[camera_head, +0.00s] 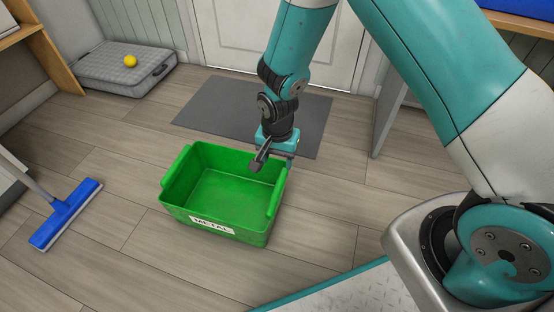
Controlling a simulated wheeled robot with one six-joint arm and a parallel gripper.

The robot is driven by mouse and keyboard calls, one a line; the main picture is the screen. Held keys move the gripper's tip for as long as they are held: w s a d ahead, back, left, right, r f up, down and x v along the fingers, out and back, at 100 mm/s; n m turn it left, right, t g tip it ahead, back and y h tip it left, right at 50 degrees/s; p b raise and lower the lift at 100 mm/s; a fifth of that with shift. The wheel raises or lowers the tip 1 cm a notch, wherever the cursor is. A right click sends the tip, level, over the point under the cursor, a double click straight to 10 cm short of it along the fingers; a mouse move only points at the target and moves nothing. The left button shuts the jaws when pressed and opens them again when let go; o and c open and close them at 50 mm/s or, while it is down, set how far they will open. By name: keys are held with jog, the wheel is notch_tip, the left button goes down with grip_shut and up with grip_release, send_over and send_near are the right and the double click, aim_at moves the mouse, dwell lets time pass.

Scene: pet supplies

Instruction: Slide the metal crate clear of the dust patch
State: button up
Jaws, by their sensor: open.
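The metal crate (218,226) is a green, open-topped bin with a white label reading METAL on its near side. It stands upright on the wooden floor and looks empty. My gripper (274,163) is open, pointing down at the crate's back right corner. One finger shows in front of the crate's inside and the other near the outside of the corner. I cannot tell whether either finger touches the rim. No dust patch can be made out; any dust under the crate is hidden.
A dark grey mat (210,108) lies behind the crate before a white door (240,40). A blue broom (65,215) lies to the left. A grey cushion (105,75) with a yellow ball (130,61) is at back left.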

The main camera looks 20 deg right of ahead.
aim_at(277, 189)
notch_tip(277, 189, down, 17)
jog(key=b, duration=0.9)
jog(key=shift+f+b, duration=0.2)
jog(key=shift+b, duration=0.1)
grip_shut()
